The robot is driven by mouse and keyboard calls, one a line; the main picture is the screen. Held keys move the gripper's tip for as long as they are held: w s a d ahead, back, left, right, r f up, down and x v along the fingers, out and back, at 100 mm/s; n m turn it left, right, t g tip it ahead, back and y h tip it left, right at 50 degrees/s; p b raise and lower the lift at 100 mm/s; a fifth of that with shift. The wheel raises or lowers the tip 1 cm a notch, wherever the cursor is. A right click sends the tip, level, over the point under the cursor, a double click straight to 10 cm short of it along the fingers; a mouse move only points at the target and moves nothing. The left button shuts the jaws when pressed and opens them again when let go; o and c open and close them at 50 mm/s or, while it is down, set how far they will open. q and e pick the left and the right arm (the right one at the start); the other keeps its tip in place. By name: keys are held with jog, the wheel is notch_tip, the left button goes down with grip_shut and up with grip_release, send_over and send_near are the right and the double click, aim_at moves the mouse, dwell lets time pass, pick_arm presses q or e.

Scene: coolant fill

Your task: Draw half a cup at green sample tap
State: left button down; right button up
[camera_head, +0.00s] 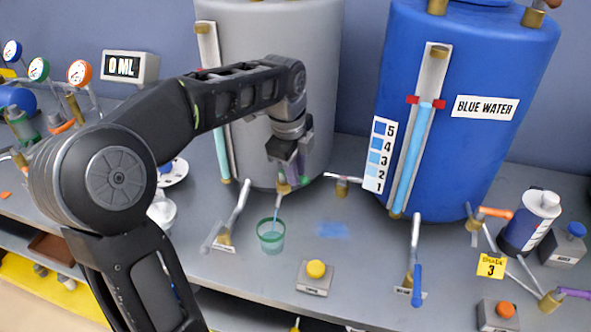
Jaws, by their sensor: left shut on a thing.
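My left gripper (288,160) reaches in from the left and is shut on the green sample tap (283,187), low on the front of the grey tank. The fingers hide most of the tap's handle; a bit of green and its brass body show. A thin pale-blue stream runs from the tap down into a clear cup with a green rim (271,243). The cup stands upright on the bench below the tap, apart from the gripper. Some pale liquid seems to be in it; its exact level is hard to read. My right gripper is not in view.
A grey tank (255,60) and a blue tank (470,100) labelled BLUE WATER stand behind. A display (125,66) reads 0 ML. A yellow button (316,269) sits in front of the cup. A blue wet patch (332,230) lies right of it. A blue-handled lever (417,286) stands further right.

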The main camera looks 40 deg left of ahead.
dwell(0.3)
pick_arm(q)
jog(key=shift+w+n, duration=0.2)
jog(key=shift+n, duration=0.3)
jog(key=shift+w+n+y, duration=0.2)
jog(key=shift+n+y, duration=0.1)
jog(key=shift+n, duration=0.5)
jog(key=c, duration=1.3)
grip_release()
jog(key=shift+c, duration=0.2)
jog(key=shift+r, duration=0.15)
